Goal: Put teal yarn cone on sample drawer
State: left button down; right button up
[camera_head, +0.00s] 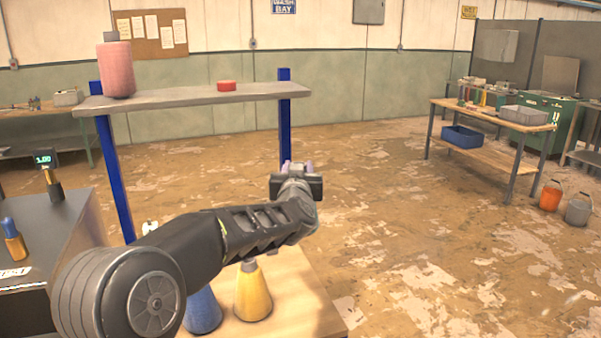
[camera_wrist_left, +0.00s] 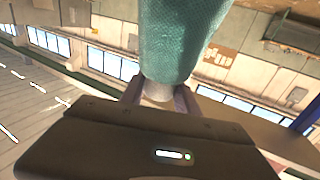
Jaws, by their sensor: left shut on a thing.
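The teal yarn cone (camera_wrist_left: 180,40) shows in the left wrist view, held by its pale narrow end (camera_wrist_left: 157,90) between the fingers of my left gripper (camera_wrist_left: 158,98). Its wide teal body extends past the fingers and is cut off by the top edge. In the head view my left gripper (camera_head: 297,168) is over the far right part of the wooden table, below the shelf's level, and the cone is hidden there. I cannot surely identify the sample drawer; a dark box (camera_head: 62,232) with a white label stands at left. My right gripper is not in view.
Yellow (camera_head: 253,295) and blue (camera_head: 202,312) cones stand on the wooden table (camera_head: 300,300) beneath my arm. Open floor lies to the right.

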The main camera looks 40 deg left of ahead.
pick_arm(q)
jog(key=s+d+f+m+t+h+b, duration=0.1)
jog(key=d+f+m+h+b, duration=0.2)
jog(key=d+f, duration=1.2)
jog(key=s+d+f+m+t+h+b, duration=0.2)
jog(key=d+f+h+b, duration=0.4)
jog(key=d+f, duration=0.8)
notch_tip(320, 180, down, 9)
jog(key=shift+s+d+r+m+h, duration=0.2)
jog(key=shift+d+m+h, duration=0.25)
jog(key=shift+m, duration=0.45)
